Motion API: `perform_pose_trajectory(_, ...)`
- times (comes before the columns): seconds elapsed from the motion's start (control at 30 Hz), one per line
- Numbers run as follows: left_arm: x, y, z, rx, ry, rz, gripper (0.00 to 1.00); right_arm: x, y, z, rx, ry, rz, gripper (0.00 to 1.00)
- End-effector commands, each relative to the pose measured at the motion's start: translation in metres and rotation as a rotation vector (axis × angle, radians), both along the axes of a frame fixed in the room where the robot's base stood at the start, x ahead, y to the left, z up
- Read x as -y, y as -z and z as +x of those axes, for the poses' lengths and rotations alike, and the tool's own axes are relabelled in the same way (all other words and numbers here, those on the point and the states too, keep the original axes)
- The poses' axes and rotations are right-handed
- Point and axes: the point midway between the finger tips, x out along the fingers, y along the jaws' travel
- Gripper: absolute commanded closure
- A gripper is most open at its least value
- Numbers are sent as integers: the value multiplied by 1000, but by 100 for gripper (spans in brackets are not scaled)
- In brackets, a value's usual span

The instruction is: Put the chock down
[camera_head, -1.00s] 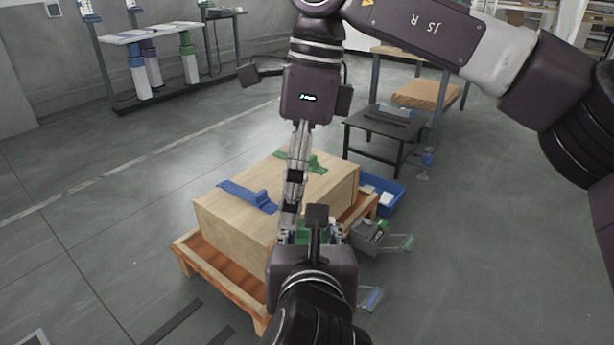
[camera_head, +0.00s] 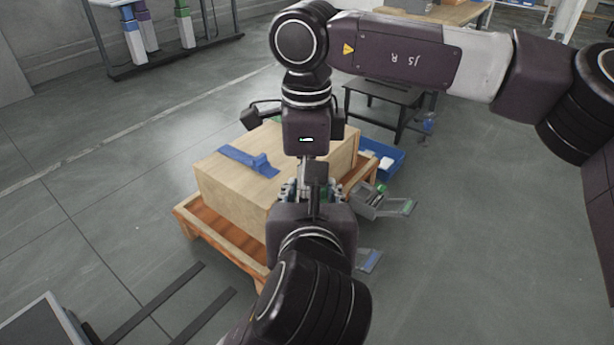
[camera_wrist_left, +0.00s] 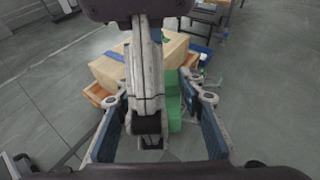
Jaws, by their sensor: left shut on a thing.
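A green block, which looks like the chock (camera_wrist_left: 173,105), shows between the blue-padded fingers of my left gripper (camera_wrist_left: 150,112) in the left wrist view. My left gripper (camera_head: 312,190) is shut on it beside the near right corner of the wooden crate (camera_head: 228,192). The block is hidden in the head view. My right gripper (camera_head: 312,170) reaches down just beyond my left one, and its fingers cover part of the block in the wrist view. I cannot tell whether those fingers are open or shut.
The crate stands on an orange wooden pallet (camera_head: 222,246). Right of it are a blue bin (camera_head: 382,156) and a grey device with clear and green parts (camera_head: 372,202). A dark table (camera_head: 388,99) stands behind. The floor at far right is clear.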

Motion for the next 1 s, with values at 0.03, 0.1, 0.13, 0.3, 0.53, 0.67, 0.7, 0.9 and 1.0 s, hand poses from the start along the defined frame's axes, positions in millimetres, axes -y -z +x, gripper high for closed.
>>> perform_pose_trajectory(0.03, 0, -1, 0, 3, 1, -1, 98, 0, 3, 0, 0, 0, 0, 7)
perform_pose_trajectory(0.1, 0, -1, 0, 3, 1, -1, 98, 0, 5, 0, 0, 0, 0, 7)
perform_pose_trajectory(0.13, 0, -1, 0, 3, 1, -1, 98, 0, 5, 0, 0, 0, 0, 7)
perform_pose_trajectory(0.3, 0, -1, 0, 3, 1, -1, 98, 0, 5, 0, 0, 1, 1, 7)
perform_pose_trajectory(0.53, 0, -1, 0, 3, 1, -1, 98, 0, 5, 0, 0, 1, 1, 26)
perform_pose_trajectory(0.67, 0, -1, 0, 3, 1, -1, 98, 0, 5, 0, 0, 0, 1, 40)
perform_pose_trajectory(0.7, 0, -1, 0, 3, 1, -1, 98, 0, 5, 0, 0, 0, 1, 45)
perform_pose_trajectory(0.9, 0, -1, 0, 3, 0, -1, 60, 0, 4, 0, 0, 0, 1, 62)
perform_pose_trajectory(1.0, 0, -1, 0, 2, 0, -1, 49, 0, 5, 0, 0, 0, 1, 62)
